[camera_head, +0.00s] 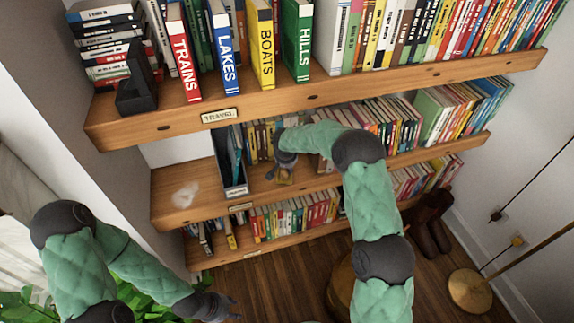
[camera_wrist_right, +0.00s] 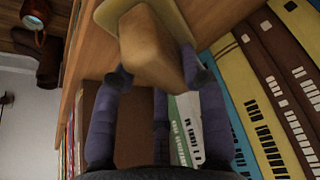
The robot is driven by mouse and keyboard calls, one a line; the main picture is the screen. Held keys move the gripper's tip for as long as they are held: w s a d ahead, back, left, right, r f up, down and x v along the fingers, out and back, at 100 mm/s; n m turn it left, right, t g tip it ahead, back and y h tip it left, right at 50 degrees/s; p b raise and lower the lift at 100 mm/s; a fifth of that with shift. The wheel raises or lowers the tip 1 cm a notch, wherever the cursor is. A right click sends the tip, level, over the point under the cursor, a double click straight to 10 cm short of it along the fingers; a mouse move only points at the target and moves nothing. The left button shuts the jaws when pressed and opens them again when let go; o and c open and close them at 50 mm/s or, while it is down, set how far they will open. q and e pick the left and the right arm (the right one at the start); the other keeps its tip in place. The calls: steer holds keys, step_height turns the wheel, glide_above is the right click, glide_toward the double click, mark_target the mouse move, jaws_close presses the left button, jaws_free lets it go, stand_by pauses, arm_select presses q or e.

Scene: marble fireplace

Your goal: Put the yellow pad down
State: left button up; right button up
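The yellow pad (camera_head: 284,178) is at my right gripper, over the middle shelf board (camera_head: 263,190), just right of a dark file holder. In the right wrist view the pad (camera_wrist_right: 150,48) is a tan block with a flat yellow face. The fingers of my right gripper (camera_wrist_right: 160,78) close on its two sides. I cannot tell whether the pad touches the board. My left gripper (camera_head: 222,306) hangs low at the bottom, away from the shelf; its fingers are too small to read.
A dark file holder (camera_head: 231,165) stands left of the pad. A whitish smear (camera_head: 184,194) marks the clear left part of the board. Books (camera_head: 262,138) line the back. The upper shelf (camera_head: 320,88) overhangs. A lamp base (camera_head: 469,290) stands at right.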

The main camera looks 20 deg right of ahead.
steer(key=o, duration=0.3)
steer(key=shift+r, duration=0.2)
steer(key=p+v, duration=0.4)
steer(key=v, duration=0.8)
steer(key=s+a+f+n+g+y, duration=0.15)
steer(key=s+a+f, duration=0.25)
steer(key=s+f, duration=0.5)
steer(key=s+a+f+n+g+y, duration=0.1)
steer(key=s+a+f+g+y, duration=0.2)
steer(key=s+f, duration=0.55)
steer(key=s+a+f, duration=0.1)
steer(key=s+f, duration=0.1)
steer(key=s, duration=0.8)
steer(key=s+a+f+y, duration=0.1)
steer(key=s+f, duration=0.2)
steer(key=s, duration=0.7)
steer(key=shift+m, duration=0.35)
